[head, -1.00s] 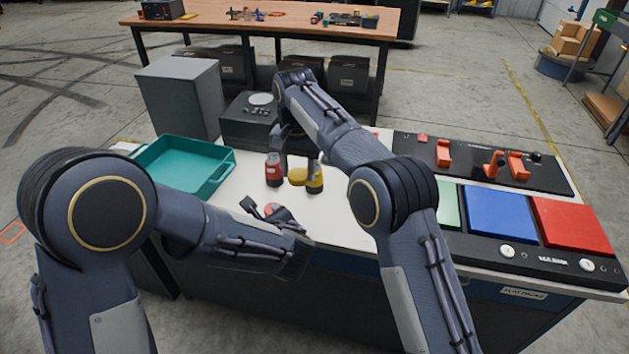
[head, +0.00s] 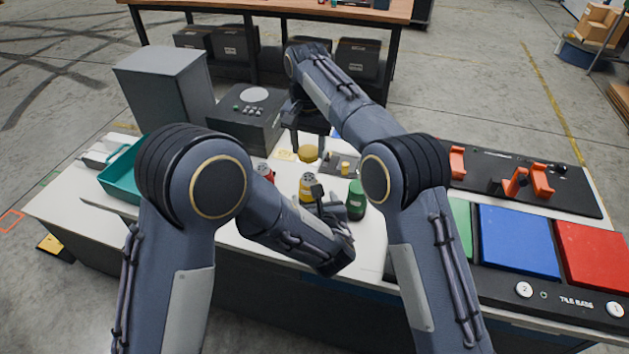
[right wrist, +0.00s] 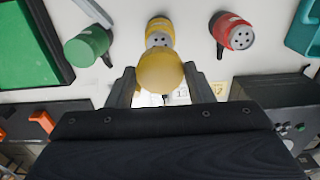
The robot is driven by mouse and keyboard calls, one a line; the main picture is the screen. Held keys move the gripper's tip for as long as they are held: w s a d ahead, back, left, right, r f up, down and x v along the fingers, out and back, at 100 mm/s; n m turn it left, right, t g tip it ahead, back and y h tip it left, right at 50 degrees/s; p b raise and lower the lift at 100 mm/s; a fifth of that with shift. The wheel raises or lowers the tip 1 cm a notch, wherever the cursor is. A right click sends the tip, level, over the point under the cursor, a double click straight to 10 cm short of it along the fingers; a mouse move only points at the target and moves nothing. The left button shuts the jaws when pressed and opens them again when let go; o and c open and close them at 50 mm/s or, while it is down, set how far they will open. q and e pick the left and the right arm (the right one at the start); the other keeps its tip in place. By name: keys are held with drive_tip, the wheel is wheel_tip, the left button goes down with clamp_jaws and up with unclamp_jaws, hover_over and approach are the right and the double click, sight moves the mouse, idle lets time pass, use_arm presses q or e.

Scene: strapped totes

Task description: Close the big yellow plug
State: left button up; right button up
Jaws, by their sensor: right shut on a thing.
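A round yellow cap (head: 307,153) is held between the fingers of my right gripper (head: 308,140), above the far part of the white table. In the right wrist view the cap (right wrist: 160,72) sits between the two fingers (right wrist: 160,88). A yellow body (head: 306,187) with a grey, holed end stands nearer to me, apart from the cap in the head view. In the right wrist view the yellow body (right wrist: 159,30) is partly covered by the cap. My left gripper (head: 328,203) is just right of the yellow body; its jaw opening is unclear.
A red holed body (head: 266,173) stands left, partly behind my left arm; a green one (head: 356,200) stands right. A small yellow piece (head: 345,168) is on a dark plate. A teal tray (head: 118,190), grey box (head: 165,85) and blue tile (head: 517,240) surround the area.

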sight(308, 180)
drive_tip(key=shift+w, duration=0.1)
drive_tip(key=shift+s+r, duration=0.15)
drive_tip(key=shift+s, duration=0.15)
drive_tip(key=shift+w, duration=0.15)
use_arm(q)
drive_tip(key=x, duration=1.2)
drive_tip(key=shift+a+r, duration=0.1)
drive_tip(key=shift+r, duration=0.1)
drive_tip(key=shift+c, duration=0.2)
drive_tip(key=c, duration=1.4)
use_arm(e)
drive_tip(key=shift+f, duration=2.55)
